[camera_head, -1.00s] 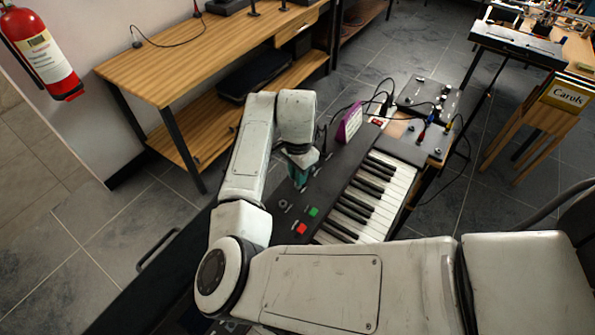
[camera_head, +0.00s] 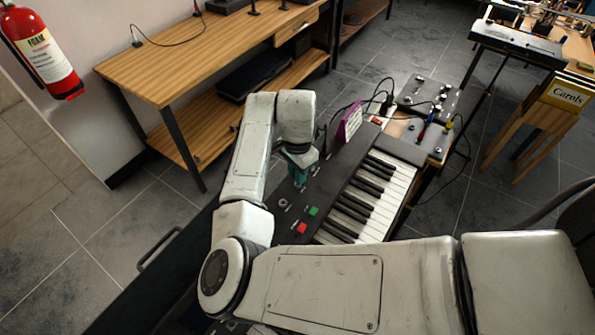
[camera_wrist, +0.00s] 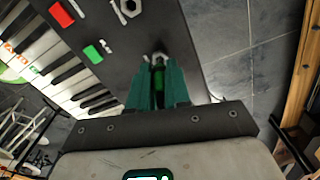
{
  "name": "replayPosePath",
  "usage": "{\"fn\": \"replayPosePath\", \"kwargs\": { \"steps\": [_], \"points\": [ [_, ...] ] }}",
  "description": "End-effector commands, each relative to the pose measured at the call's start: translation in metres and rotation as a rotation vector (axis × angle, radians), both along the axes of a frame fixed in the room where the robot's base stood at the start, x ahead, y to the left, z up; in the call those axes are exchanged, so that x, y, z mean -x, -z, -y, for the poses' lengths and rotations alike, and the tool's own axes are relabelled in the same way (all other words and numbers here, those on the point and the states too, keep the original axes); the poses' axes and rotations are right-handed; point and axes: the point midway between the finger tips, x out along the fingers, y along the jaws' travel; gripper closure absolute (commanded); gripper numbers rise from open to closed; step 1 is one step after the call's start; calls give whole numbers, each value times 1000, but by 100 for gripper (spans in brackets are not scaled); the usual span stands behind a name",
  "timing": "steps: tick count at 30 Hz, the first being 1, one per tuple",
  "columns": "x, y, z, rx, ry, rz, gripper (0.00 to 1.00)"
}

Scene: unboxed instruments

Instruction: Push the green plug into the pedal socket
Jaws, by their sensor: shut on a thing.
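My gripper (camera_wrist: 158,88) has teal fingers and is shut on the green plug (camera_wrist: 160,78), which shows as a green strip between them. In the wrist view the plug lines up with a metal hex-rimmed socket (camera_wrist: 157,58) on the dark panel of the keyboard. The fingertips hide part of that rim, so I cannot tell how deep the plug sits. A second hex-rimmed socket (camera_wrist: 128,7) is at the top, near a red square (camera_wrist: 62,17) and a green square (camera_wrist: 94,53). In the head view my gripper (camera_head: 299,178) is over the panel's left part; the plug is hidden there.
The keyboard's keys (camera_head: 372,205) lie to the right of the panel. A purple card (camera_head: 349,122) stands at its far end, with pedal boxes and cables (camera_head: 428,135) beyond. A wooden bench (camera_head: 200,60) stands behind. A fire extinguisher (camera_head: 40,55) hangs at left.

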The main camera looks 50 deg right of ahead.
Motion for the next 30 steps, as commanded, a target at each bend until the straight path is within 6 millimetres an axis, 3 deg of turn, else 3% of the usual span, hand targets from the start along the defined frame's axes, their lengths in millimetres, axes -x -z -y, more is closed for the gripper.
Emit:
{"fn": "replayPosePath", "kwargs": {
  "steps": [30],
  "points": [
    [0, 16, 0, 1, -1, 0, 100]
  ]
}}
